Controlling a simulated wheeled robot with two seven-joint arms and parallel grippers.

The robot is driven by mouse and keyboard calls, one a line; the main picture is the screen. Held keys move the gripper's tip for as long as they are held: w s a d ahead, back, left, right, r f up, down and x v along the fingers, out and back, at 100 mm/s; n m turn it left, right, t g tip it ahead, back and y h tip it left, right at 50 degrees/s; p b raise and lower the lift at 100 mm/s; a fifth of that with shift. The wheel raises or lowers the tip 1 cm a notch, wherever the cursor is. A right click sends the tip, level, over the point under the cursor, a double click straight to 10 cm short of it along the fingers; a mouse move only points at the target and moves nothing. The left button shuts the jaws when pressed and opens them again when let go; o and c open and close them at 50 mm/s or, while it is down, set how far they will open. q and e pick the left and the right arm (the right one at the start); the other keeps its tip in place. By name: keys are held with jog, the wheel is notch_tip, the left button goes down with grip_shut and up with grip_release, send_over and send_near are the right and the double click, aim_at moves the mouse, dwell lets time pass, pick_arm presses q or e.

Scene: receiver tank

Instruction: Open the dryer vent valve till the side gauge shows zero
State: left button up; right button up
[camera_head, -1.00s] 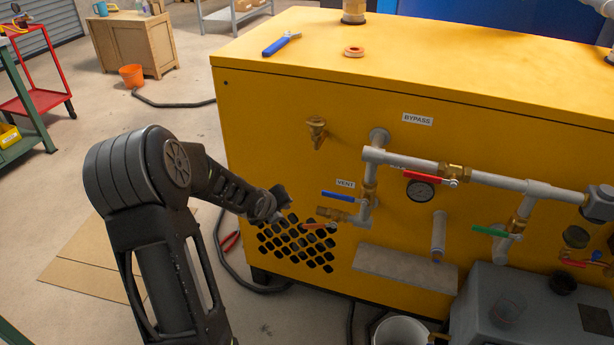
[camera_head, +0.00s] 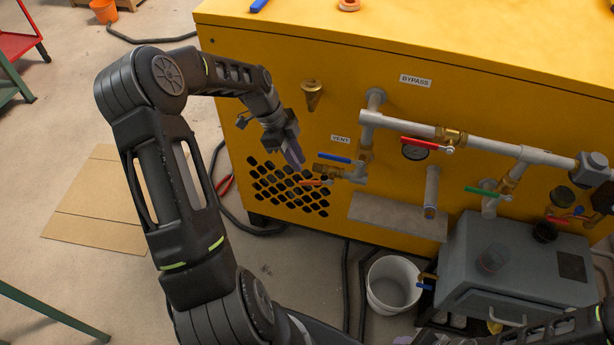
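The yellow machine's vent branch carries a brass valve with a blue lever (camera_head: 335,158) just below the VENT label (camera_head: 340,139). The lever lies about level along the pipe. An orange-red lever (camera_head: 313,182) sits lower, over the vent grille. A round gauge (camera_head: 414,151) on the panel is partly covered by a red lever (camera_head: 427,143), and its needle cannot be read. My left gripper (camera_head: 295,157) points downward just left of the vent valve, apart from the blue lever; its finger gap cannot be made out. My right arm (camera_head: 540,333) shows at the bottom right edge, its gripper barely visible.
A white bucket (camera_head: 393,285) and a grey tank box (camera_head: 515,265) stand on the floor at lower right. A grey shelf plate (camera_head: 398,216) juts out below the pipes. A green lever (camera_head: 487,192) sits right. Cardboard (camera_head: 100,205) lies on the floor at left.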

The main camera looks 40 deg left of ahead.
aim_at(316, 183)
pick_arm(q)
jog(key=shift+x, duration=3.9)
jog(key=shift+c, duration=0.2)
grip_shut()
jog(key=shift+w, duration=0.1)
